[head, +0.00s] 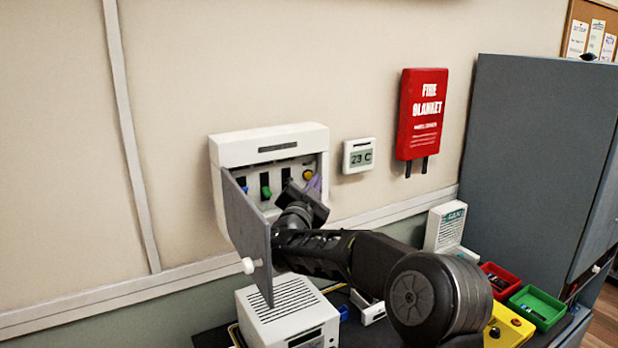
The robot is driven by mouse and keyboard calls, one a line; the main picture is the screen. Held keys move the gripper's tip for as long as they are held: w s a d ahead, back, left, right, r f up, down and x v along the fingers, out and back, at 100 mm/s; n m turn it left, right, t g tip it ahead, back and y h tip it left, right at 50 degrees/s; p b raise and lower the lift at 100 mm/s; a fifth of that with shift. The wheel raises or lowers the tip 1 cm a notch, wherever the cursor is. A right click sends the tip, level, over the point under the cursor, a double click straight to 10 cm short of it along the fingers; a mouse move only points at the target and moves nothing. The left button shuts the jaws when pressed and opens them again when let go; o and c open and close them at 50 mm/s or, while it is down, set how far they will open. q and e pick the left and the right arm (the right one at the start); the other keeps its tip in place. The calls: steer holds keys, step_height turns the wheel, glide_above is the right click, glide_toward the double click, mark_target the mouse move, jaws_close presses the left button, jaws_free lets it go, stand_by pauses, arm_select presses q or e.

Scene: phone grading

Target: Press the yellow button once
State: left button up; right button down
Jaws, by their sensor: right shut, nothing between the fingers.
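A white wall box (268,146) hangs open, its grey door (247,235) swung out toward me at the left. Inside it, a round yellow button (308,174) shows at the right end of the panel. My right gripper (313,188) is shut and empty, with its tips at the box opening just below and beside the yellow button. I cannot tell whether the tips touch it. The gripper and wrist hide the lower right part of the panel. My left gripper is not in view.
Blue (243,184) and green (266,191) controls sit left of the button. A thermostat (359,155) and a red fire blanket case (422,112) hang to the right. Below are a white vented device (282,308), red (501,281) and green (538,307) trays, and a grey cabinet (535,160).

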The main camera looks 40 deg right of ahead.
steer(key=s, duration=0.1)
steer(key=s+b, duration=0.1)
steer(key=s, duration=0.1)
steer(key=s+b, duration=0.1)
steer(key=s, duration=0.1)
steer(key=shift+a, duration=0.25)
stand_by(0.8)
